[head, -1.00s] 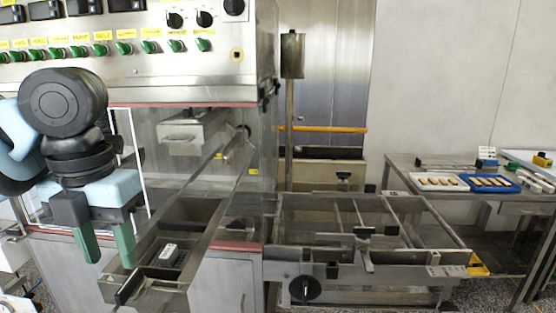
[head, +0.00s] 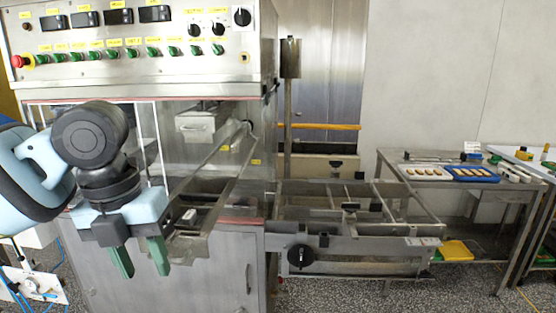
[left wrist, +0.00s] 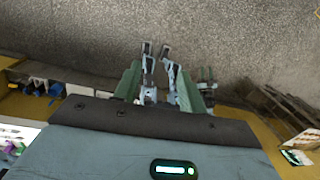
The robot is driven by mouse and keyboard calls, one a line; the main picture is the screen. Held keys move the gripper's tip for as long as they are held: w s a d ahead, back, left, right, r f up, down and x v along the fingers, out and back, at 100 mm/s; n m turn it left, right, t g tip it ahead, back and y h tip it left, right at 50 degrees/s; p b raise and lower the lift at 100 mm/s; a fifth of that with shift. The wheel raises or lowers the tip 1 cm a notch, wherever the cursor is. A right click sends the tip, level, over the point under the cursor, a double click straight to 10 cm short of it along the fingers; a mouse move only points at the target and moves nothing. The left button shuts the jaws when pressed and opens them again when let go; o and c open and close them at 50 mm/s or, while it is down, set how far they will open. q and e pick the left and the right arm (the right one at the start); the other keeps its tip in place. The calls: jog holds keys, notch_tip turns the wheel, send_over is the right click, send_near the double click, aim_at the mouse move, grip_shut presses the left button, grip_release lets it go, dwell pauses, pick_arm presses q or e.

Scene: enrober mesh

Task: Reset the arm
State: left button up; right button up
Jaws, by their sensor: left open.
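My left gripper (head: 142,258) hangs in front of the steel enrober machine (head: 160,230) in the head view, with its two green fingers pointing down and apart. Nothing is between the fingers. In the left wrist view the open fingers (left wrist: 168,85) point out over grey speckled floor. My right gripper does not show in either view.
The machine's control panel (head: 130,50) with green knobs is above and behind my left arm. A steel frame conveyor (head: 350,240) juts out to the right. A steel table (head: 390,165) at the right holds a white tray (head: 410,172) and a blue tray (head: 452,174).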

pick_arm(q)
jog(key=w+d+f+n+t+h, duration=0.1)
jog(key=w+d+f+n+h, duration=0.25)
jog(key=d+f, duration=0.35)
jog(key=w+d+f+n+h, duration=0.2)
jog(key=d+f+n, duration=0.2)
jog(key=f, duration=0.5)
notch_tip(320, 180, down, 13)
jog(key=d+n+t+h, duration=0.2)
jog(key=n+t, duration=0.2)
jog(key=n, duration=0.6)
jog(key=s+a+f+n+t+y, duration=0.2)
jog(key=s+a+f+n+t, duration=0.25)
jog(key=s+f+n, duration=0.4)
jog(key=s+a+f+n+y, duration=0.2)
jog(key=s+a+f+n, duration=0.1)
jog(key=s+a+f, duration=0.2)
jog(key=s+a+f+n+y, duration=0.3)
jog(key=s+f, duration=0.3)
jog(key=s, duration=0.3)
jog(key=shift+s+a+f+n, duration=0.25)
jog(key=shift+a+n, duration=0.35)
jog(key=shift+a, duration=0.3)
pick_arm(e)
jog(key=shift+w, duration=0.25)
pick_arm(q)
jog(key=shift+f, duration=0.1)
